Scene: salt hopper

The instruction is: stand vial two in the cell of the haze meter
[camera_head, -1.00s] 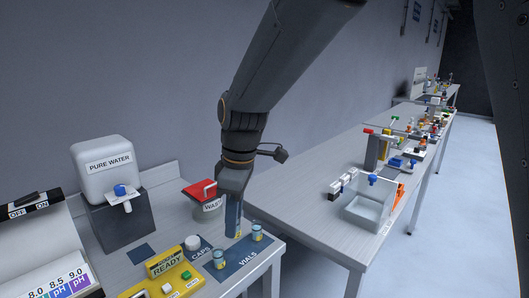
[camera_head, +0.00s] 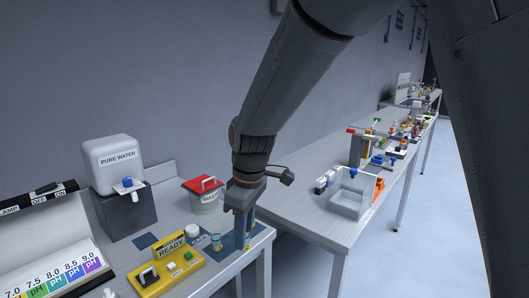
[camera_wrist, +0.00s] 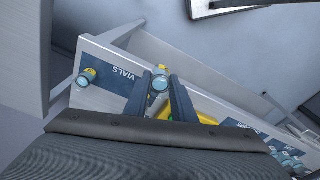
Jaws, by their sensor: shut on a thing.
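My gripper (camera_head: 240,232) points down over the dark blue VIALS mat (camera_head: 228,249). In the wrist view its two fingers (camera_wrist: 160,86) are shut on a vial (camera_wrist: 160,79) with a pale blue top and a yellow part. I cannot read its number or tell whether its base touches the mat. A vial (camera_wrist: 87,77) also stands apart on the mat in the wrist view. The yellow haze meter (camera_head: 192,272), with a READY sign (camera_head: 171,244), lies to the left; its cell is not clear to me.
Behind stand a red-lidded waste pot (camera_head: 205,203) and a pure water tank (camera_head: 115,165). A pH chart (camera_head: 55,282) is at the left. A second bench with a clear basin (camera_head: 351,192) stands right.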

